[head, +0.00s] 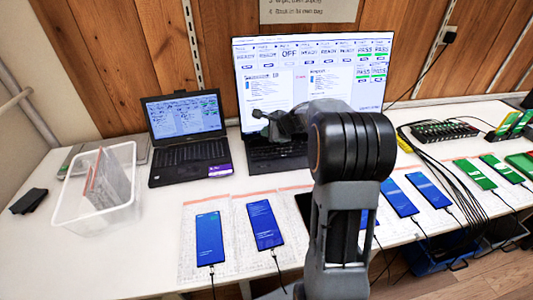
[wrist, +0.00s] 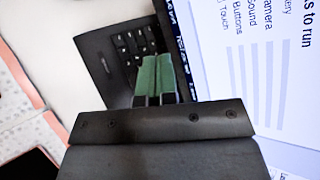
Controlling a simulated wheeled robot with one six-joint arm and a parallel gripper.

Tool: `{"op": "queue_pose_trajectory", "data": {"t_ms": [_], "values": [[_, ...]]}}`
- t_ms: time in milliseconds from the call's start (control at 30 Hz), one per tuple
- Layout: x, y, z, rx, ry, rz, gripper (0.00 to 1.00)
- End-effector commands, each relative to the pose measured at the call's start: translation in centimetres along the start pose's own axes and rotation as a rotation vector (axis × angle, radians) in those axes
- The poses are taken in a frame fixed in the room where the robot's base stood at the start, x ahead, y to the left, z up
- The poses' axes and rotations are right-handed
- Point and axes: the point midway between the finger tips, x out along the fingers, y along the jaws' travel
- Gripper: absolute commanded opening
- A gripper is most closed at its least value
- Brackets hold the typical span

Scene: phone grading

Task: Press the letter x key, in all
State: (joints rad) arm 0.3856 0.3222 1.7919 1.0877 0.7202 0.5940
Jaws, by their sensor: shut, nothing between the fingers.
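The large laptop's keyboard (head: 275,156) is dark and lies below its bright screen (head: 330,80) in the head view, partly hidden by my arm. In the wrist view part of the keyboard (wrist: 130,45) shows with several dark keys. The letter x key cannot be picked out; the key letters are too small to read and the fingers cover part of the keys. My gripper (wrist: 154,76) has green fingertips, shut with nothing between them, and points at the keys. I cannot tell whether the tips touch a key. In the head view my gripper (head: 280,123) is in front of the screen.
A smaller laptop (head: 185,125) stands to the left. A white bin (head: 70,218) is at the far left. Several phones, such as one blue-screened phone (head: 209,238), lie along the front edge with cables. A black hub with cables (head: 443,131) is at the right.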

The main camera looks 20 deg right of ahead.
Motion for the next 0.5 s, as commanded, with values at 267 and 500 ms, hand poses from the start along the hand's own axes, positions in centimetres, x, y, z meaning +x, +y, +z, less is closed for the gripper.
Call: {"op": "queue_pose_trajectory", "data": {"t_ms": [267, 500], "values": [[0.0, -0.7, -1.6, 0.064, 0.006, -0.032, 0.0], [-0.1, -0.7, -1.7, 0.065, 0.009, -0.033, 0.0]]}}
